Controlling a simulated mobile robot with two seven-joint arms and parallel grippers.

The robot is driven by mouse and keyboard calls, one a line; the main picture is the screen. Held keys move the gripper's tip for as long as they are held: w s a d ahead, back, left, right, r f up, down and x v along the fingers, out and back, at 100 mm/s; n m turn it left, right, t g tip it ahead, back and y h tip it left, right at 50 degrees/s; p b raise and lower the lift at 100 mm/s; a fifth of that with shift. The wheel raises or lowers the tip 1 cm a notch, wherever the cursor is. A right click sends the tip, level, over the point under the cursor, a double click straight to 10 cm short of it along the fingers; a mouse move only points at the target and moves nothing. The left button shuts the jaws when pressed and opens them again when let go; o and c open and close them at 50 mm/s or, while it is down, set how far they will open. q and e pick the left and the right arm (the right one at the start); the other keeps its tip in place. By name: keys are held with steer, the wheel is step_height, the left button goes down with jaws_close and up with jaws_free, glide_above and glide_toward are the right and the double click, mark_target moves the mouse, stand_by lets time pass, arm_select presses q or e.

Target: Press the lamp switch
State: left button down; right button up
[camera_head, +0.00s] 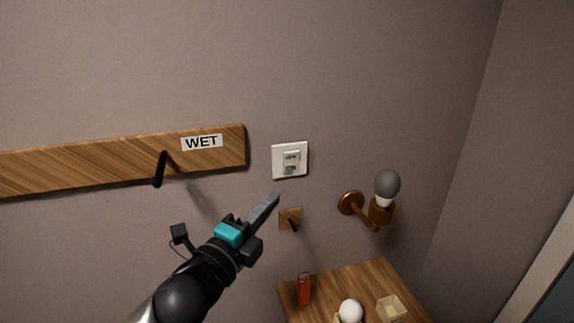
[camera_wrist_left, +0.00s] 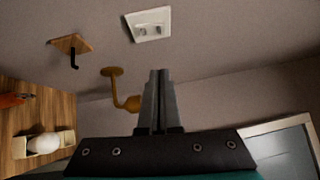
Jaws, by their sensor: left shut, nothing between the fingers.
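The lamp switch (camera_head: 290,160) is a white wall plate with a small rocker in its middle. It also shows at the top of the left wrist view (camera_wrist_left: 149,24). The wall lamp (camera_head: 381,203) has a brass arm and a dark grey bulb, right of the switch. My left gripper (camera_head: 276,197) is shut and empty, its fingers pointing up and right. In the head view its tips appear below and slightly left of the switch plate, apart from it. In the left wrist view the shut fingers (camera_wrist_left: 160,75) point up below the plate. My right gripper is not in view.
A wooden rail (camera_head: 110,160) with a WET label and black hook is on the wall at left. A small hook plate (camera_head: 290,218) is below the switch. A wooden table (camera_head: 345,283) holds an orange item (camera_head: 304,291), a white bulb (camera_head: 351,310) and a small box (camera_head: 391,308).

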arm_select(q)
steer(key=p, duration=0.1)
glide_toward(297, 156)
steer(key=d, duration=0.3)
steer(key=shift+w+a+r+p, duration=0.15)
steer(key=shift+w+p, duration=0.15)
steer(key=shift+w, duration=0.95)
steer(key=shift+w+a+r+p, duration=0.1)
steer(key=shift+w+p, duration=0.15)
steer(key=shift+w, duration=1.05)
